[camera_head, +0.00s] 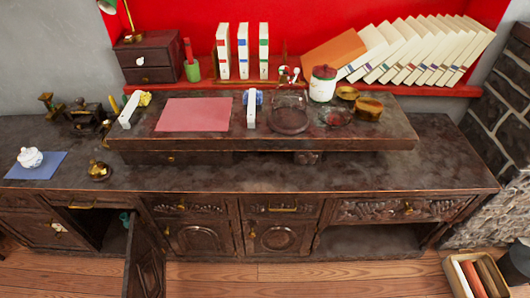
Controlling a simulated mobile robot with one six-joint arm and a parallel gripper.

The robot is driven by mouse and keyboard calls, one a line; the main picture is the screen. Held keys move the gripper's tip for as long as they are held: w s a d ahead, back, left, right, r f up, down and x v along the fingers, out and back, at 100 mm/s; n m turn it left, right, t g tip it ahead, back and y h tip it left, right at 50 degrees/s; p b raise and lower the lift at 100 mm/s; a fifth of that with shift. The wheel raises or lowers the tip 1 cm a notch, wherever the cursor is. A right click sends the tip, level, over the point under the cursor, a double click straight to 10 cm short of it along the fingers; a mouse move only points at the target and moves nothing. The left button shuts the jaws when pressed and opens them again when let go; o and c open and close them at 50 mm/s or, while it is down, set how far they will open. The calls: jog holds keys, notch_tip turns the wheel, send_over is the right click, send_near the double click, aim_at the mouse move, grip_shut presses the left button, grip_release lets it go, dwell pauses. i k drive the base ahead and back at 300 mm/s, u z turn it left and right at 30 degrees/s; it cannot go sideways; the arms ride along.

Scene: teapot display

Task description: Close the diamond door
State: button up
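One cabinet door (146,262) at the lower left of the dark wooden sideboard stands swung open toward me. It shows at a steep angle, and its lower end is cut off by the picture edge. A carved pattern shows faintly on its panel; I cannot tell whether it is a diamond. Left of it is a dark open compartment (92,228) with a small teal object (126,219) inside. Two carved doors to the right, the left one (188,239) and the right one (277,239), are shut. My gripper is not in view.
The sideboard top (300,178) carries a raised shelf (365,130) with jars and a pink mat (193,114). A white pot sits on a blue mat (48,172). A crate (449,269) stands at lower right. Some wooden floor (330,274) in front is clear.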

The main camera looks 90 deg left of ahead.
aim_at(145, 276)
jog(key=u, duration=1.5)
jog(key=k, duration=0.1)
jog(key=u, duration=2.8)
jog(key=i, duration=1)
jog(key=u, duration=0.25)
jog(key=k, duration=0.4)
jog(key=z, duration=0.15)
